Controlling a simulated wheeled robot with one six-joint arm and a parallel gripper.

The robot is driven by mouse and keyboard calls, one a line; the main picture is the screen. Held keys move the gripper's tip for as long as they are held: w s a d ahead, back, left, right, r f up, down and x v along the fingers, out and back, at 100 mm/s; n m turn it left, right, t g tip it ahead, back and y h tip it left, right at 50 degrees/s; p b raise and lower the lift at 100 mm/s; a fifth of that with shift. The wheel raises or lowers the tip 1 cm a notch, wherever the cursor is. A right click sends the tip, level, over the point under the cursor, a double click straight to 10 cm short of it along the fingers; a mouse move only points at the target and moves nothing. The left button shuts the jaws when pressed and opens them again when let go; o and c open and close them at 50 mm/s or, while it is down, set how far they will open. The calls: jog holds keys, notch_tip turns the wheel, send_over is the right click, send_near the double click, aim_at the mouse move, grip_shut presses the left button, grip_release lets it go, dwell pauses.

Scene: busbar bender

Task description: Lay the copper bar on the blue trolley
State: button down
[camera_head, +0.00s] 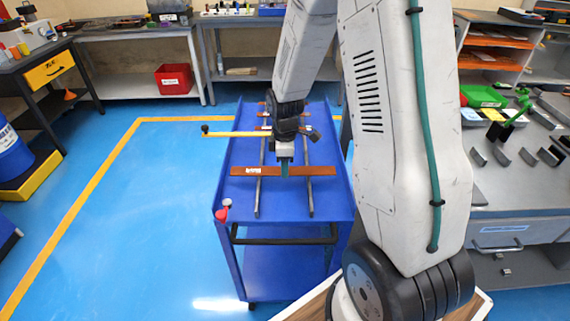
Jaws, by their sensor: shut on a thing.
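The copper bar (322,170) is a flat reddish-brown strip with a small white label near its left end. It lies level across the picture, over the front part of the blue trolley (235,200). My gripper (284,168) points down and is shut on the bar near its middle. Two grey rails (258,190) run front to back on the trolley top, under the bar. I cannot tell whether the bar touches the rails or hangs just above them. My arm hides part of the trolley's right and far side.
Other copper-coloured pieces (262,128) show farther back on the trolley, partly hidden. A yellow rod with a black knob (235,134) juts out left. A red knob (224,210) sits at the front left corner. A grey workbench (505,190) stands right. The left floor is clear.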

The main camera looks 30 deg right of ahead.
jog(key=shift+f, duration=0.4)
jog(key=c, duration=0.9)
grip_release()
notch_tip(320, 180, up, 13)
jog(key=s+a+r+m, duration=0.6)
jog(key=s+a+r, duration=0.1)
jog(key=s+r, duration=0.45)
jog(key=shift+s+a+r+m+t, duration=0.3)
jog(key=shift+s+a+m, duration=0.45)
jog(key=shift+s, duration=1.6)
jog(key=shift+s+a+r+m+t, duration=0.1)
jog(key=shift+s+a+r+m, duration=0.65)
jog(key=shift+s, duration=1.6)
jog(key=shift+s+a+r+m+t, duration=0.1)
jog(key=shift+s+a+m+t, duration=0.15)
jog(key=shift+s+m, duration=1.5)
